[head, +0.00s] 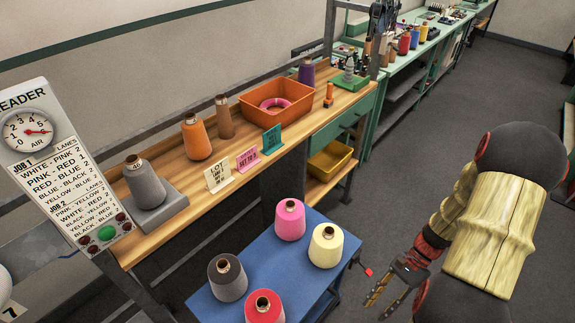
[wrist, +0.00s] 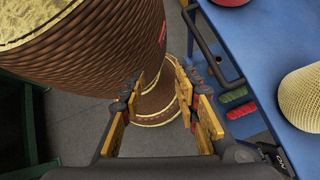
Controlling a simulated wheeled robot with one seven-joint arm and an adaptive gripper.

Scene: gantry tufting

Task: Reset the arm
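My gripper (head: 380,302) hangs low to the right of the blue cart (head: 338,262) in the head view, beside the cart's handle with its red end. In the wrist view my gripper (wrist: 160,108) has its two yellow-padded fingers well apart, with nothing held between them. My arm is bent, with its upper part at the right of the head view. The cart's blue top (wrist: 275,55) lies to the right of the fingers in the wrist view, apart from them.
Pink (head: 290,220), cream (head: 326,246), grey (head: 228,278) and red (head: 264,307) cones stand on the cart. The wooden bench (head: 165,235) behind holds more cones, an orange bin (head: 277,101) and small signs. Grey floor (head: 440,120) is open at the right.

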